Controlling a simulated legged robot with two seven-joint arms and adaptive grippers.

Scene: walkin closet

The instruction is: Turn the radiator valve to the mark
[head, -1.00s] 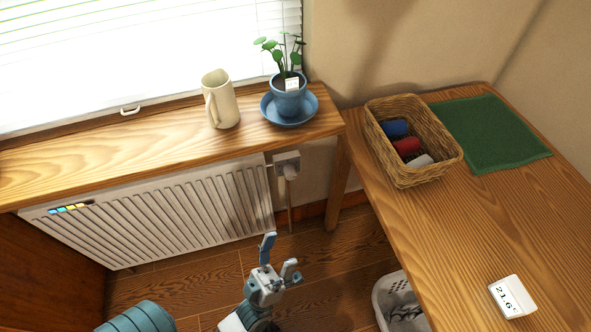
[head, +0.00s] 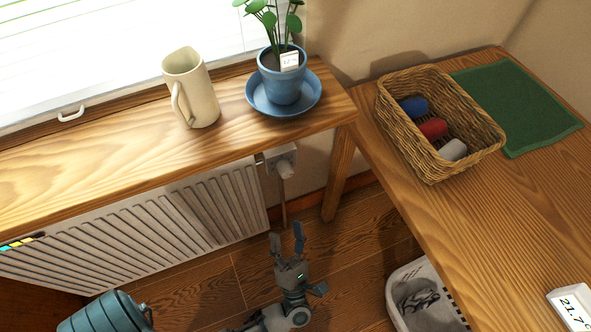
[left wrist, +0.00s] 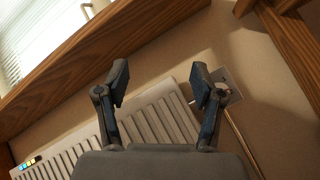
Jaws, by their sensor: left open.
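The radiator valve (head: 286,168) is a small pale knob at a white wall plate, by the right end of the white radiator (head: 150,225), with a pipe running down from it. No mark on it can be made out. My left gripper (head: 287,238) is open and empty, below the valve in the head view and apart from it. In the left wrist view the open fingers (left wrist: 160,82) show in front of the radiator; the right finger partly covers the wall plate (left wrist: 231,80). My right gripper is not in view.
A wooden sill (head: 100,180) overhangs the radiator, with a cream jug (head: 198,98) and potted plant (head: 284,80). A table (head: 430,210) at right bears a wicker basket (head: 470,110), green cloth (head: 525,105) and digital display (head: 572,305). A white bin (head: 398,290) and teal object (head: 105,314) stand low.

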